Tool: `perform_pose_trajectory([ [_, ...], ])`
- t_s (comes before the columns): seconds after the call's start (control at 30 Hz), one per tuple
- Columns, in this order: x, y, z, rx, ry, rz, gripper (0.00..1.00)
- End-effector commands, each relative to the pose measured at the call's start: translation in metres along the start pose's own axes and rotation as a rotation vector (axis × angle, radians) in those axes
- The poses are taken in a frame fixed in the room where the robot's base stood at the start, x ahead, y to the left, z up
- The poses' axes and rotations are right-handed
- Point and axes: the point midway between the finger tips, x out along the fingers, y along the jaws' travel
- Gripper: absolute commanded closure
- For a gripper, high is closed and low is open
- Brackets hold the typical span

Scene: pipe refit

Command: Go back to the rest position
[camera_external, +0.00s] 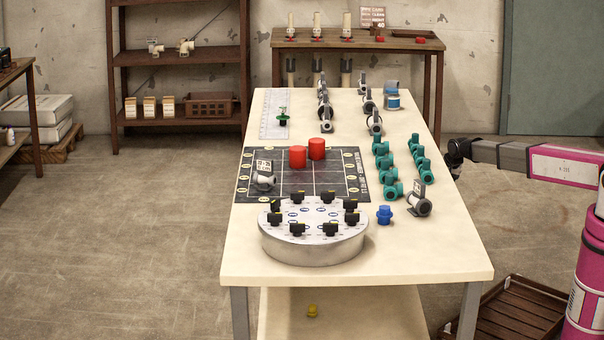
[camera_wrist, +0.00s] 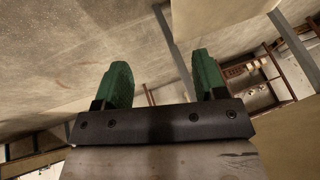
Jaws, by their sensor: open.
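My gripper shows in the wrist view (camera_wrist: 162,85) with its two green fingers spread apart and nothing between them. In the external view my dark gripper end (camera_external: 457,153) is at the right edge of the cream table (camera_external: 440,245), beside the rows of teal fittings. I cannot tell from that view how high it is over the edge. My grey and pink arm reaches in from the right.
The table holds a round grey turntable (camera_external: 312,245) with black fittings, a dark grid mat (camera_external: 322,180) with two red cylinders (camera_external: 298,157), teal fittings (camera_external: 391,190), grey fittings and a blue fitting (camera_external: 384,215). A brown crate (camera_external: 515,310) lies on the floor at right. Open floor is at left.

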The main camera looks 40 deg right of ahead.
Motion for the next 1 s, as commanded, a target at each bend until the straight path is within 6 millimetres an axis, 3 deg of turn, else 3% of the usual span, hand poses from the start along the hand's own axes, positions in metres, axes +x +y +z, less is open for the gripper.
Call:
perform_pose_trajectory([
  [0.03,-0.014,0.002,0.041,-0.064,-0.04,0.011,0.35],
  [0.3,-0.07,0.018,0.207,-0.43,-0.267,0.06,0.35],
  [0.4,-0.093,0.029,0.26,-0.561,-0.349,0.069,0.35],
  [0.5,-0.114,0.041,0.3,-0.668,-0.417,0.074,0.35],
  [0.6,-0.127,0.049,0.326,-0.743,-0.466,0.075,0.35],
  [0.7,-0.134,0.054,0.338,-0.783,-0.492,0.075,0.35],
  [1.0,-0.135,0.054,0.341,-0.795,-0.5,0.075,0.35],
])
